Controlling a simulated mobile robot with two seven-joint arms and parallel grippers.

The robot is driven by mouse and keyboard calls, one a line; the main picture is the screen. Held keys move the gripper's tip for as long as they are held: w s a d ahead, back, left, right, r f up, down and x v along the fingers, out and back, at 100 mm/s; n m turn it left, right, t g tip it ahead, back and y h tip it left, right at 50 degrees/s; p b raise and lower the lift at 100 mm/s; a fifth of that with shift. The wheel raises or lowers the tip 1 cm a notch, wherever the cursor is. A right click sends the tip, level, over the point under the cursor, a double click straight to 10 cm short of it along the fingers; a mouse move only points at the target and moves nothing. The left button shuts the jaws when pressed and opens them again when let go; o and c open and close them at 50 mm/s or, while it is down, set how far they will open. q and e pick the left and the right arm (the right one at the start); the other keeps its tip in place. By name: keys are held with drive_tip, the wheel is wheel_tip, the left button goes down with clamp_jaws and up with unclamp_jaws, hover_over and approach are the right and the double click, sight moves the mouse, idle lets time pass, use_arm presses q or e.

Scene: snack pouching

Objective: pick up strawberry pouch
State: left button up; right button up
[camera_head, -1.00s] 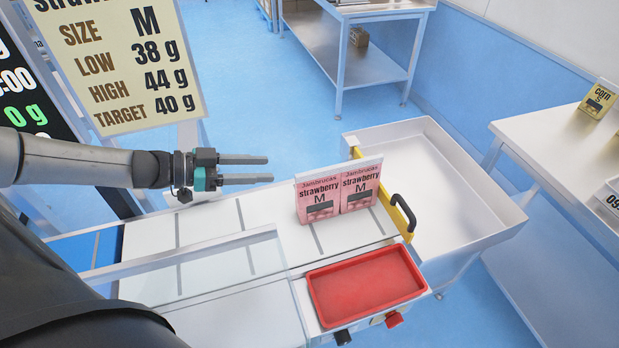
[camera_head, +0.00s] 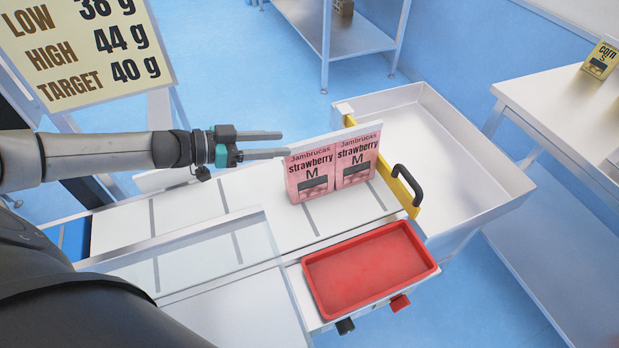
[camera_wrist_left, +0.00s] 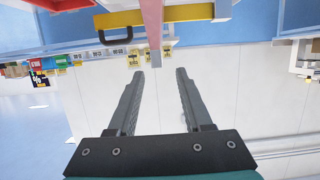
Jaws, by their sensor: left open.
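Two pink strawberry pouches marked M, the left one (camera_head: 308,172) and the right one (camera_head: 356,161), stand upright side by side on the white conveyor in the head view. My left gripper (camera_head: 284,143) is open and empty, its fingertips close to the left pouch's upper left edge. I cannot tell whether they touch it. In the left wrist view, the open fingers (camera_wrist_left: 160,72) point at a thin pink pouch edge (camera_wrist_left: 152,28), which lines up roughly between them, just beyond the tips. My right gripper is out of view.
A yellow stop bar (camera_head: 405,189) with a black handle is right of the pouches. A red tray (camera_head: 368,271) sits in front, and a white bin (camera_head: 472,187) lies beyond the bar. A clear cover (camera_head: 190,258) spans the near left. Conveyor left of the pouches is bare.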

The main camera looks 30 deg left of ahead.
sight(310, 141)
use_arm(q)
drive_tip(key=shift+x, duration=4.2)
drive_tip(key=shift+d, duration=0.1)
drive_tip(key=shift+s, duration=0.1)
clamp_jaws()
